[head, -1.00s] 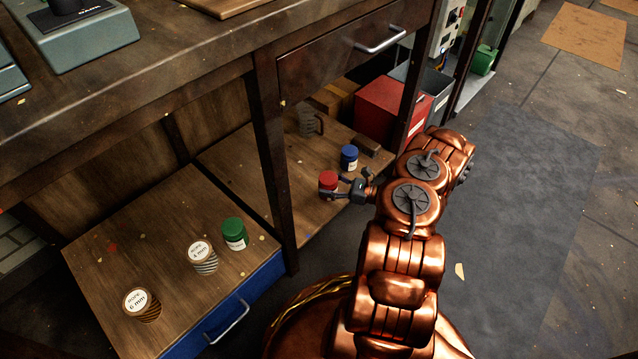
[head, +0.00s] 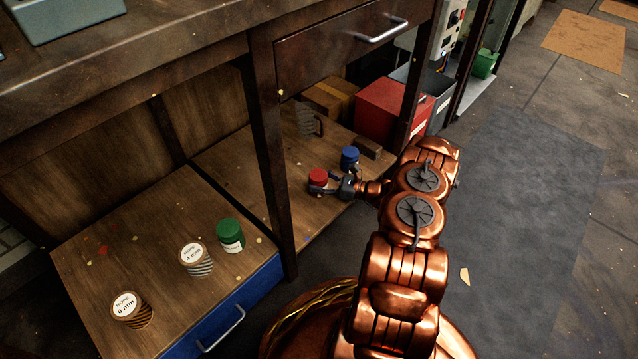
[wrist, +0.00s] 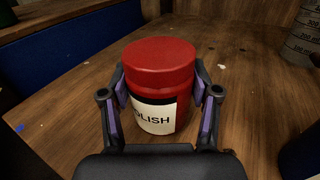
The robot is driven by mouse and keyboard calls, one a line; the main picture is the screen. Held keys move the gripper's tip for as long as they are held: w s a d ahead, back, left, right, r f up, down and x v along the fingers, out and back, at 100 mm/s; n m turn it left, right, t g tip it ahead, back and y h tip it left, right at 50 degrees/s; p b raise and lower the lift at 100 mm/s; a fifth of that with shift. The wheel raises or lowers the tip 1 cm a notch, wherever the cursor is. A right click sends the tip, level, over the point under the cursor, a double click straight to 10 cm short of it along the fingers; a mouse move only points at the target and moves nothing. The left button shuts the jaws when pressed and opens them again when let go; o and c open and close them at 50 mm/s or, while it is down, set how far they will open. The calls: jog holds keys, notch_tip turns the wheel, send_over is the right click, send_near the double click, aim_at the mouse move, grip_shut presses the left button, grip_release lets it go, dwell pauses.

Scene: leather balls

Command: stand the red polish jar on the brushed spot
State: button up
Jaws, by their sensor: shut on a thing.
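The red polish jar (head: 318,177) is over the right part of the low wooden shelf (head: 240,165) under the bench. It also shows upright in the wrist view (wrist: 158,65), with a red lid and a white label reading "LISH". My gripper (wrist: 161,88) is shut on it, one finger on each side of its body. In the head view, my gripper (head: 326,189) reaches in from the right. I cannot tell whether the jar's base touches the wood. I cannot clearly make out the brushed spot; small pale scraps dot the shelf.
A blue jar (head: 349,157) stands close behind my gripper. A grey measuring jug (head: 306,121), a cardboard box (head: 331,98) and a red box (head: 390,110) are farther back. A bench leg (head: 268,160) stands left. A green jar (head: 230,236) and two rope spools are beyond it.

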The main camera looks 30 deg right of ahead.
jog(key=o, duration=1.6)
jog(key=shift+f, duration=0.1)
jog(key=shift+c, duration=0.2)
jog(key=shift+s+d+r, duration=0.2)
jog(key=shift+s, duration=0.05)
jog(key=p+v, duration=0.4)
jog(key=v, duration=0.7)
jog(key=shift+s+d+f, duration=0.1)
jog(key=shift+s, duration=0.05)
